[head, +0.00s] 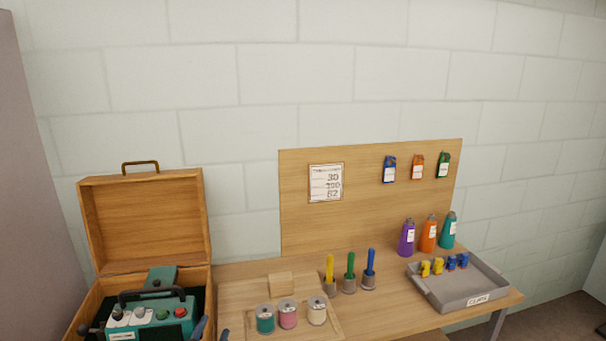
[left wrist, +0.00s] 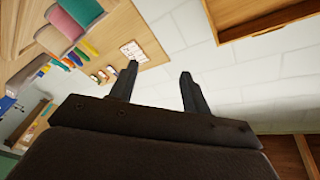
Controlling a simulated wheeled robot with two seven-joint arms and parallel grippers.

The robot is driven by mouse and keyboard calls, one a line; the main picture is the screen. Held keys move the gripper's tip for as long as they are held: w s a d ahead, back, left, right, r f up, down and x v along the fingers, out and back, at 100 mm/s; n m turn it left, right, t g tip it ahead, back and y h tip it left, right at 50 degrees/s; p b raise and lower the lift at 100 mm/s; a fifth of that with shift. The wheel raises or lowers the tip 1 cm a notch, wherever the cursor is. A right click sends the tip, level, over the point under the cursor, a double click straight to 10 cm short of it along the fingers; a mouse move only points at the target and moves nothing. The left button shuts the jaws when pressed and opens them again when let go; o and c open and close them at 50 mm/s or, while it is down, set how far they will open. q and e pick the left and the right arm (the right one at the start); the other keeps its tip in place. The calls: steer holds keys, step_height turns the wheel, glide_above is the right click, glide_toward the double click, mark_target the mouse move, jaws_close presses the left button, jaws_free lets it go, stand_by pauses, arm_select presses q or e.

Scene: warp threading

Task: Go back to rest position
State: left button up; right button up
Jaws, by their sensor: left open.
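Only the tips of my left gripper (head: 211,333) show at the bottom edge in the head view, by the right side of the open wooden case (head: 142,220). In the left wrist view its two dark fingers (left wrist: 158,74) stand apart with nothing between them. Teal, pink and cream thread spools (head: 287,315) stand in a wooden tray (head: 334,331) to the right of the gripper. The spools also show in the left wrist view (left wrist: 63,22), at the upper left. My right gripper is not in view.
A green device (head: 150,318) with buttons sits in the case. Yellow, green and blue upright tools (head: 349,272) stand behind the spools. Purple, orange and teal bottles (head: 428,235) stand before a pegboard (head: 300,230). A grey tray (head: 440,296) holds yellow and blue clamps (head: 438,267).

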arm_select(q)
steer(key=s+f+n+g, duration=0.3)
steer(key=s+f+g, duration=0.3)
steer(key=s, duration=0.4)
steer(key=s+f+n+g+y, duration=0.15)
steer(key=s+f+g, duration=0.25)
steer(key=s+f, duration=0.45)
steer(key=s+f+n+g, duration=0.4)
steer(key=s+f+g, duration=0.1)
steer(key=s, duration=0.6)
steer(key=s+d+f+g, duration=0.1)
steer(key=d+f, duration=0.1)
steer(key=f, duration=0.8)
steer(key=s+d+f+g, duration=0.1)
steer(key=d+f, duration=0.2)
steer(key=f, duration=0.8)
steer(key=shift+g+h, duration=0.4)
steer(key=shift+h, duration=0.05)
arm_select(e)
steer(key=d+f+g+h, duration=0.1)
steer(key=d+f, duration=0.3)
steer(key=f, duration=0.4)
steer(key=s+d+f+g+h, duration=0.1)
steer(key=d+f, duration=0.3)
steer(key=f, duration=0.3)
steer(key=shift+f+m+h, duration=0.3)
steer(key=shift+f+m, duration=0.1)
arm_select(q)
steer(key=shift+w, duration=0.15)
